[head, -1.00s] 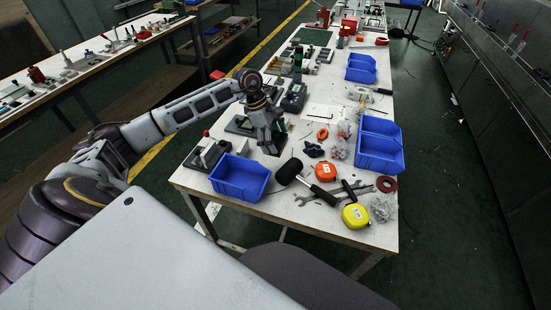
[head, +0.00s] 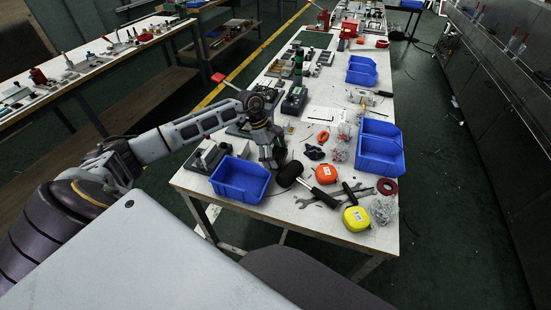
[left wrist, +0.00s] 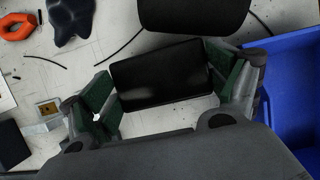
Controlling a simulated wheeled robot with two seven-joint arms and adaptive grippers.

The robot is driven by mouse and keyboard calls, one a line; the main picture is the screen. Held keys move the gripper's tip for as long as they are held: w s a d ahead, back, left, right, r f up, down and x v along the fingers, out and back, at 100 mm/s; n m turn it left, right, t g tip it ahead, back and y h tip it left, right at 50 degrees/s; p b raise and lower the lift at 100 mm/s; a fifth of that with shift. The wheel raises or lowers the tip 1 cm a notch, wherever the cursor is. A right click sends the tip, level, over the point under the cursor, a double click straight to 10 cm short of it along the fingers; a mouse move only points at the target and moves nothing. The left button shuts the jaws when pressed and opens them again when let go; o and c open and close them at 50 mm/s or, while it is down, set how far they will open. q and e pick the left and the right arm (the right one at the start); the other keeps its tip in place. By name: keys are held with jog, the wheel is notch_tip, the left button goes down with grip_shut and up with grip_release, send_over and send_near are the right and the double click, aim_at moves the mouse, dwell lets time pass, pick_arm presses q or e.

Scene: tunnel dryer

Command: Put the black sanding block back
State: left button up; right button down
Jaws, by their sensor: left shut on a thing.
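My left gripper (head: 271,161) hangs over the near left part of the workbench, between the near blue bin and the black mallet. In the left wrist view my left gripper (left wrist: 163,88) is shut on the black sanding block (left wrist: 160,74), a dark rectangular block between its green-padded fingers. The block cannot be made out clearly in the head view, where the gripper covers it. Whether the block touches the table I cannot tell. My right gripper is not in view.
The blue bin (head: 240,180) stands close beside the gripper, and the mallet head (head: 290,172) lies on its other side. An orange tape measure (head: 326,174), wrenches (head: 318,199) and a yellow tape measure (head: 356,218) lie to the right. More blue bins (head: 380,149) stand at the right edge.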

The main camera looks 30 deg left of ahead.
pick_arm(q)
jog(key=shift+f, duration=1)
jog(key=shift+f, duration=0.15)
jog(key=o, duration=0.7)
jog(key=shift+o, duration=0.2)
jog(key=v, duration=1.2)
